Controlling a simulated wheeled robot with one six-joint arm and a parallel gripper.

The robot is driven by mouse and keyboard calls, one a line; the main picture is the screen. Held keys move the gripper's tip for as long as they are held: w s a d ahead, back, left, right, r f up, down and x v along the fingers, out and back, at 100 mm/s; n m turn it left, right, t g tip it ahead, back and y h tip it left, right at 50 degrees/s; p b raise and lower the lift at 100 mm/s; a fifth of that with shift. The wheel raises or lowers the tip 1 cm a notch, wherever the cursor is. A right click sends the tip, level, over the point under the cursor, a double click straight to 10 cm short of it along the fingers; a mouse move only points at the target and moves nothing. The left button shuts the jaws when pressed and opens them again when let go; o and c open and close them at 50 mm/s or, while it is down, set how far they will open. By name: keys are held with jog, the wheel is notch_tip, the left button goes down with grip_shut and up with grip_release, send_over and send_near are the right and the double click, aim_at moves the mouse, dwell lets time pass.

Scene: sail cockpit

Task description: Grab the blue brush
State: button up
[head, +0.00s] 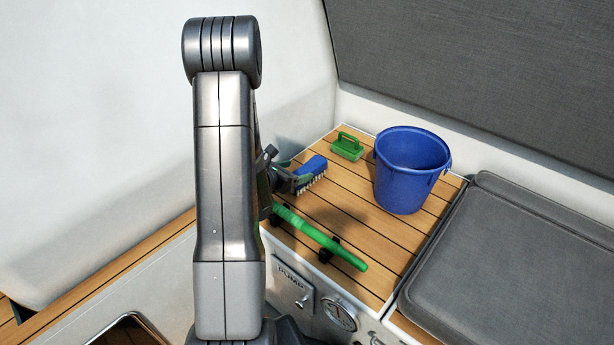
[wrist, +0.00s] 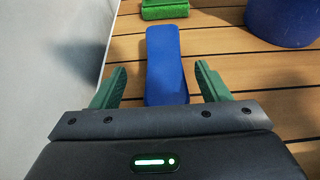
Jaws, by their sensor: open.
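The blue brush (head: 312,169) lies on the slatted wooden top, its pale bristles showing along its lower edge in the head view. In the wrist view the blue brush (wrist: 165,65) lies lengthwise ahead, with its near end between the two green fingers. My gripper (head: 292,182) is at the brush's left end, partly hidden behind my arm. In the wrist view my gripper (wrist: 160,82) is open, with a gap visible on each side of the brush. I cannot tell its exact height over the wood.
A green scrubber (head: 347,147) lies behind the brush, near the back. A blue bucket (head: 411,170) stands to the right. A green bar (head: 318,237) runs along the front edge. A white wall (wrist: 60,60) is close on the left. A grey cushion (head: 520,255) lies farther right.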

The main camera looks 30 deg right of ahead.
aim_at(306, 169)
jog(key=x, duration=0.4)
jog(key=shift+s+d, duration=0.15)
jog(key=shift+s, duration=0.1)
jog(key=c, duration=1.1)
